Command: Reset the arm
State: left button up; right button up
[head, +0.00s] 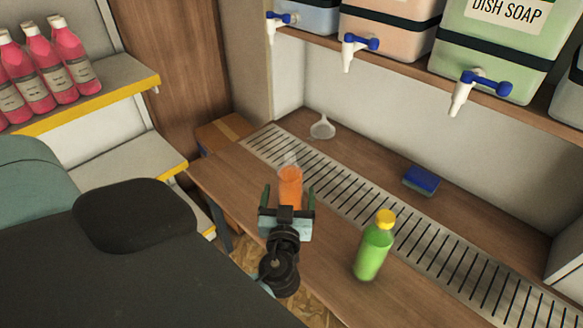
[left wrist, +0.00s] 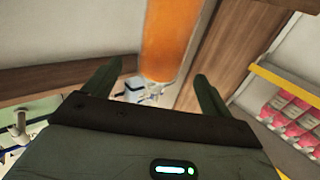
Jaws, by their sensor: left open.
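My left gripper (head: 289,198) is over the left part of the wooden counter, with its two dark green fingers spread apart. A clear container with orange contents (head: 290,183) stands just beyond the fingers and shows between them in the head view. My right gripper is in neither view.
A green bottle with a yellow cap (head: 374,247) stands upright right of my gripper. A metal drain grate (head: 345,200) runs along the counter. Behind it are a clear funnel (head: 322,127) and a blue sponge (head: 421,180). Drums with taps (head: 487,50) sit above; pink bottles (head: 70,55) stand left.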

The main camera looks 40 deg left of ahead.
pick_arm(q)
jog(key=shift+v, duration=1)
jog(key=shift+s+d, duration=0.1)
jog(key=shift+s, duration=0.15)
